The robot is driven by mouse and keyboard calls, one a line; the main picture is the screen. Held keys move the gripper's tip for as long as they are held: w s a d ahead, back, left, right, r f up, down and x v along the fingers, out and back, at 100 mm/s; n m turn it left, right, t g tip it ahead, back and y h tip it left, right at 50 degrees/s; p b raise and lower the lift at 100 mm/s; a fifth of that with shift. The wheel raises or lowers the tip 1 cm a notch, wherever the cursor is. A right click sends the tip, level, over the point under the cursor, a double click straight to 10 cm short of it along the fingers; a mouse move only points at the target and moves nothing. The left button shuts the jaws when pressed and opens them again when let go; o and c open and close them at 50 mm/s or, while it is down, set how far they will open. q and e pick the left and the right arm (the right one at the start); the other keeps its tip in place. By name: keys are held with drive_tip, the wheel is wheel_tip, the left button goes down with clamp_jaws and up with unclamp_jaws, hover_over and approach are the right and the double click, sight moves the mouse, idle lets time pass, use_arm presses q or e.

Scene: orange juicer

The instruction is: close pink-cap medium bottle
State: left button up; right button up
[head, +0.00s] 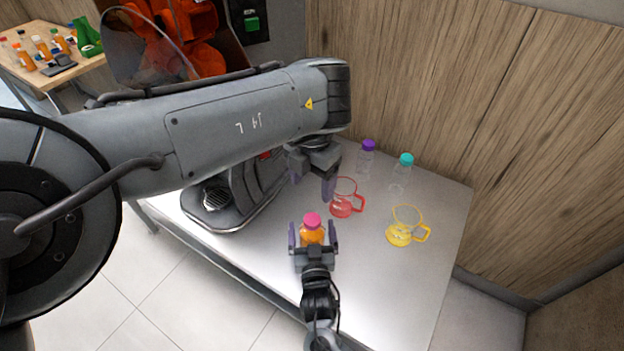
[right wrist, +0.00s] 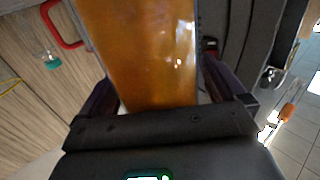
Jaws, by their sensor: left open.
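The medium bottle (head: 311,236) holds orange juice and has a pink cap (head: 312,220) on its top. Its orange body fills the middle of the right wrist view (right wrist: 145,55). My right gripper (head: 313,238) has a finger on each side of the bottle and appears shut on it. The bottle's base is hidden by this gripper, and how tightly the cap sits cannot be told. My left gripper (head: 318,184) is open and empty, pointing down, above and behind the pink cap in the head view and apart from it.
A red-handled jug (head: 345,206) and a yellow-handled jug (head: 392,238) stand on the table (head: 375,285). Behind are clear bottles with a purple cap (head: 368,145) and a teal cap (head: 406,159). A grey machine (head: 219,212) stands left, under my left arm. The table's front right is clear.

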drive_tip(key=shift+s, duration=0.55)
drive_tip(key=s+p, duration=0.3)
drive_tip(key=s, duration=0.6)
drive_tip(key=shift+s+d, duration=0.35)
drive_tip(key=shift+d, duration=0.1)
